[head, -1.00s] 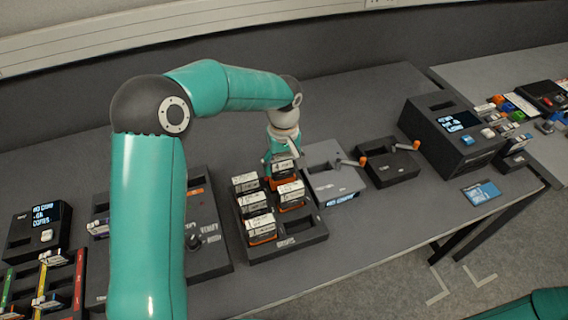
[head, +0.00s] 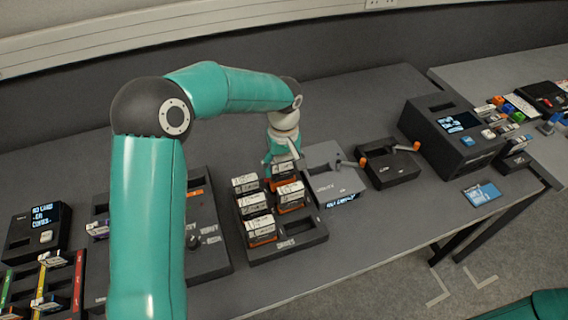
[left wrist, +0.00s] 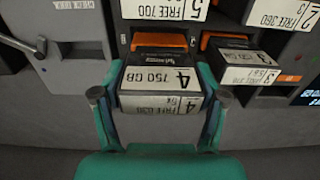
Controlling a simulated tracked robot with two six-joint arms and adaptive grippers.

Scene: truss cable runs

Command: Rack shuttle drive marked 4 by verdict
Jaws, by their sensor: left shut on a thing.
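The drive marked 4 (left wrist: 160,80) has a white "750 GB" label, upside down in the left wrist view. In the head view it is at the back right of the drive tray (head: 290,245). My left gripper (left wrist: 160,98) has one finger on each side of it and is shut on it. In the head view my left gripper (head: 282,160) is partly hidden behind the drive. I cannot tell whether the drive is clear of its slot. My right gripper is out of view.
Other labelled drives (head: 256,205) stand close by in the tray. A grey unit with an orange-tipped lever (head: 335,180) and a dark one (head: 388,165) stand to the right. A black box with a screen (head: 455,140) is farther right. A knob unit (head: 207,245) is left.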

